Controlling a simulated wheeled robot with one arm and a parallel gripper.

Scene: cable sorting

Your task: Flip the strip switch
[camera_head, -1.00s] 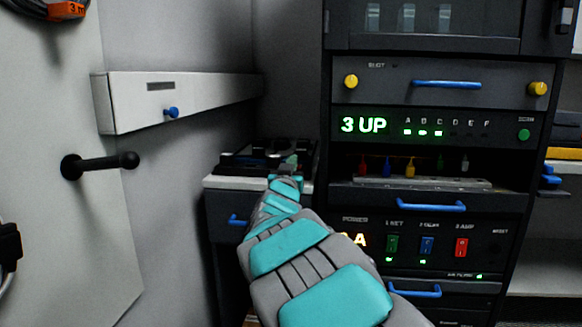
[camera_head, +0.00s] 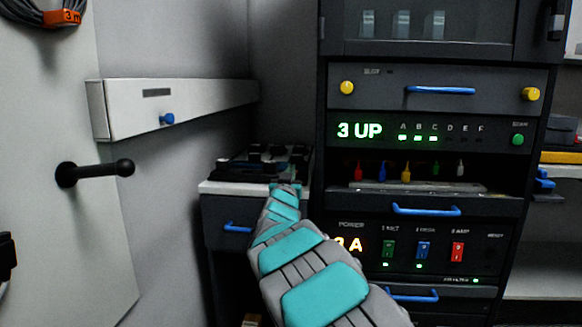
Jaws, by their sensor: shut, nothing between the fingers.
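A dark strip-like unit with several blocks on it (camera_head: 262,158) lies on the small cabinet's white top, left of the rack. It may be the strip; its switch is too small and dark to make out. My teal and grey arm reaches up from the lower right towards this cabinet. My gripper (camera_head: 287,187) is at the arm's far end, by the front edge of the white top and just in front of the dark unit. It is shut and empty. The arm hides much of it, and I cannot tell whether it touches anything.
The rack at right has a lit "3 UP" display (camera_head: 361,131), a power panel with green, blue and red switches (camera_head: 423,250) and blue drawer handles (camera_head: 426,210). A white wall box (camera_head: 180,104) and a black door handle (camera_head: 97,172) are at left.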

